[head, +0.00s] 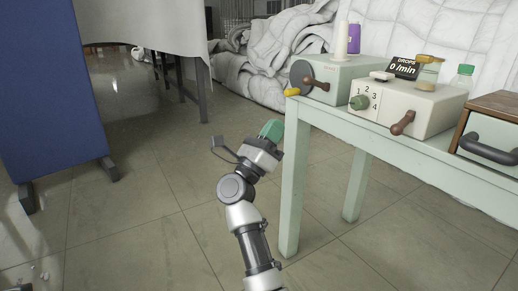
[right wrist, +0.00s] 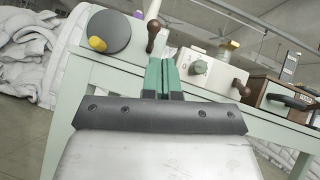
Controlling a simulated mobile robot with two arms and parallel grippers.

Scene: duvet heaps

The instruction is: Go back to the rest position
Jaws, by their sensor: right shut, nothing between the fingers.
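My right gripper (head: 271,131) has green fingers and is shut and empty. In the head view it is in the air just left of the near left corner of the pale green table (head: 291,190). In the right wrist view its green fingers (right wrist: 160,77) are together, pointing toward the table and the boxes on it. The gripper appears apart from the table. My left gripper does not show in either view.
On the table stand a box with a round dial (head: 345,76), a numbered box (head: 420,104), a wooden drawer box (head: 490,130) and a green-capped bottle (head: 463,78). White duvets (head: 285,45) are heaped behind. A blue panel (head: 50,90) stands left. The floor (head: 130,220) left is mostly clear.

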